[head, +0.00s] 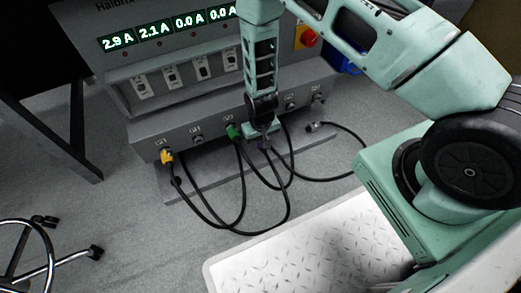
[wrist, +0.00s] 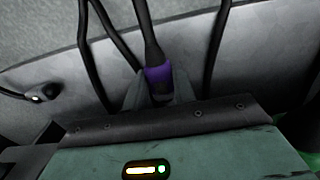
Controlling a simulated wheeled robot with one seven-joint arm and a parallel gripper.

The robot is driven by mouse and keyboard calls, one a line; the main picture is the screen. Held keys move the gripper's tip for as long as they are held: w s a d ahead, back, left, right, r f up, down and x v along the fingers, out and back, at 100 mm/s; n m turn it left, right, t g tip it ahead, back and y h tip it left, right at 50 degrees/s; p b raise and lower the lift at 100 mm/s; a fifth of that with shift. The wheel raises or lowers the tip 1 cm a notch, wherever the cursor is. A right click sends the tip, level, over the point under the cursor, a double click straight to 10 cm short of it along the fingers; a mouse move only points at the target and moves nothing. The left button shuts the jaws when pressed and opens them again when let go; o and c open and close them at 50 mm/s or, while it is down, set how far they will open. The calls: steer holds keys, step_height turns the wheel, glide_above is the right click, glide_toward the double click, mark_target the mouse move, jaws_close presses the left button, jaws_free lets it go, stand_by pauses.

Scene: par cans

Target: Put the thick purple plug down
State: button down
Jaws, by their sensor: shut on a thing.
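The thick purple plug (wrist: 158,76) shows in the wrist view at the top middle, with its thick black cable running up and away from it. My gripper (wrist: 157,92) is shut on this plug. In the head view my gripper (head: 262,132) is in front of the lower ledge of the grey panel, and the plug's purple part (head: 264,147) shows just below it, small and partly hidden. The plug's front end is hidden by the gripper in the wrist view.
The grey power unit (head: 165,132) carries a row of sockets. A yellow plug (head: 166,156) and a green plug (head: 233,131) sit at its sockets. Black cables loop over the floor in front. A white treadplate (head: 290,245) is nearest.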

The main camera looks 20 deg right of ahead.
steer(key=shift+f+b, duration=1.05)
steer(key=shift+f, duration=0.8)
steer(key=shift+f, duration=0.15)
steer(key=c, duration=1.1)
jaws_free()
steer(key=shift+c, duration=0.2)
